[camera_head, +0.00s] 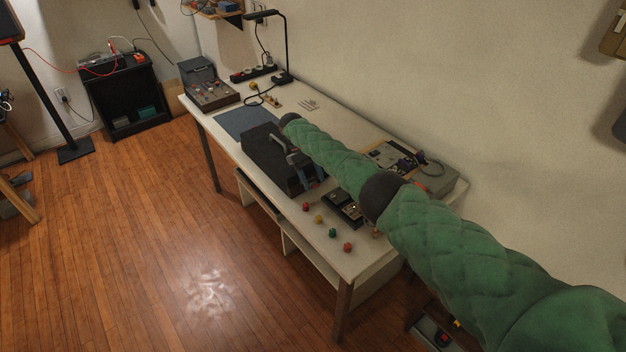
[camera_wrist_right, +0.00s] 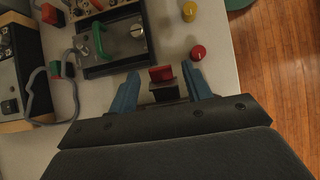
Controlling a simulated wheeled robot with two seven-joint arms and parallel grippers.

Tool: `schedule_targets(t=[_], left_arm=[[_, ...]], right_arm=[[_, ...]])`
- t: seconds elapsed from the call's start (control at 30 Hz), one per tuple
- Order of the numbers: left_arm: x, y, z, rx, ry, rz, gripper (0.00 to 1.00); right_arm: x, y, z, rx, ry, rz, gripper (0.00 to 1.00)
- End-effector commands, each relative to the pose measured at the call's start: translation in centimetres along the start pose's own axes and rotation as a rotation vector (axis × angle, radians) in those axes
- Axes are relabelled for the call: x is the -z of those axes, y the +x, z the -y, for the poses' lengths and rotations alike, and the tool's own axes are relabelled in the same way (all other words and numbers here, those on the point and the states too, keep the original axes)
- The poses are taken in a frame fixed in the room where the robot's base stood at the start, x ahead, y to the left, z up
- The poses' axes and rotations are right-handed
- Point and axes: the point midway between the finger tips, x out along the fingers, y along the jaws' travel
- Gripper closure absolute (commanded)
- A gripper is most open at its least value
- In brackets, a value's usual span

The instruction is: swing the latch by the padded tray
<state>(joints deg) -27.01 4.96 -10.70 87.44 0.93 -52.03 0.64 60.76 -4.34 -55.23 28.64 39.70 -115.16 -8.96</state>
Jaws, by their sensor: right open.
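In the right wrist view, a metal plate (camera_wrist_right: 118,42) in a dark surround bears a green lever (camera_wrist_right: 98,42), which looks like the latch. In the head view a small dark unit (camera_head: 345,208) lies at the table's middle, partly behind my right arm. I cannot tell which piece is the padded tray. My right gripper (camera_wrist_right: 158,84) is open above the table, its blue fingers apart, below the plate in the wrist view. A red block (camera_wrist_right: 161,74) on a dark base shows between the fingertips; I see no grip on it. The right gripper (camera_head: 314,171) also shows in the head view. My left gripper is out of view.
Small coloured knobs lie along the front edge, among them a red one (camera_wrist_right: 197,53) and a yellow one (camera_wrist_right: 189,11). A box with a grey cable (camera_wrist_right: 38,88) stands left in the wrist view. A blue-grey mat (camera_head: 240,122) and control box (camera_head: 211,93) are farther along the table.

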Motion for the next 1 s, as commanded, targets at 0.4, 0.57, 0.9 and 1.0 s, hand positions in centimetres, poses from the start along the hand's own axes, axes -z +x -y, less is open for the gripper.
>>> schedule_targets(t=[0.4,0.57,0.9,1.0], left_arm=[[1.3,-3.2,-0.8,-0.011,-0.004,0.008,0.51],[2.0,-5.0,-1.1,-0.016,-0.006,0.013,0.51],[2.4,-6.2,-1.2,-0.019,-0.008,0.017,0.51],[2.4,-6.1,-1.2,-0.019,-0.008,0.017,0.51]], right_arm=[[0.2,-5.4,0.0,0.0,0.001,-0.001,0.51],[0.2,-6.7,0.1,0.0,0.0,-0.001,0.51],[0.1,-7.4,0.0,0.0,0.0,0.0,0.51],[0.1,-7.4,0.0,0.0,0.0,0.0,0.51]])
